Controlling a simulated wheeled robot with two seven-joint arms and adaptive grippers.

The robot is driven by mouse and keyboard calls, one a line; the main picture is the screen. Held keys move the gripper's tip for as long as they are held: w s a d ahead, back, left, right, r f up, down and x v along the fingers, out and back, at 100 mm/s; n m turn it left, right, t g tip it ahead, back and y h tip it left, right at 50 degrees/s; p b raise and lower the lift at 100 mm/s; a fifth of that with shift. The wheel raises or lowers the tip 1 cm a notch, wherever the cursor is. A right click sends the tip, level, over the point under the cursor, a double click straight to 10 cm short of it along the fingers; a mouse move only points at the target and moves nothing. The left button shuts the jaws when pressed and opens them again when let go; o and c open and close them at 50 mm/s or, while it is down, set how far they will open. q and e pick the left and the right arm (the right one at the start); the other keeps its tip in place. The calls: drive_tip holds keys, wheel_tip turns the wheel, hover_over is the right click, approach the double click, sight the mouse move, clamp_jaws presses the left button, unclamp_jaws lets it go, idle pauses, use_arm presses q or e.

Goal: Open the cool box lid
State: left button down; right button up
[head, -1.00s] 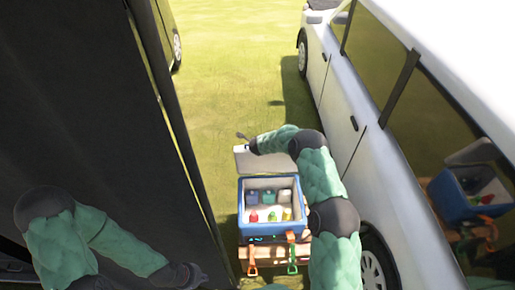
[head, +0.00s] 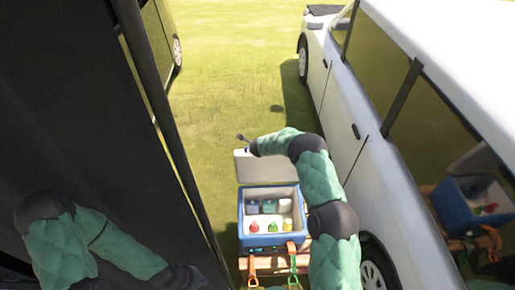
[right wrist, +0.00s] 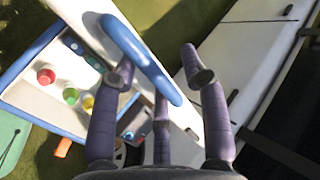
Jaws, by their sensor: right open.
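The cool box (head: 247,241) is blue with a white inside. It stands low in the middle of the head view, open at the top. Its pale lid (head: 262,168) is raised at the far side. My right arm reaches past the box's right side, and my right gripper (head: 244,139) is at the lid's far edge. In the right wrist view my right gripper (right wrist: 158,62) is open, its fingers spread around a blue bar (right wrist: 138,57) beside the white lid. I cannot tell whether they touch it. My left gripper (head: 190,278) is low at left, its fingers unclear.
Several small bottles, including a red one (head: 254,227), stand inside the box. Orange- and green-handled tools (head: 252,268) hang in front. A white vehicle (head: 350,100) is close on the right, a dark panel (head: 80,120) on the left.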

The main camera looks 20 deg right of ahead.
drive_tip(key=shift+s, duration=0.1)
drive_tip(key=v, duration=1.1)
drive_tip(key=shift+s+r, duration=0.25)
drive_tip(key=shift+s, duration=0.05)
drive_tip(key=shift+a, duration=0.15)
idle(0.4)
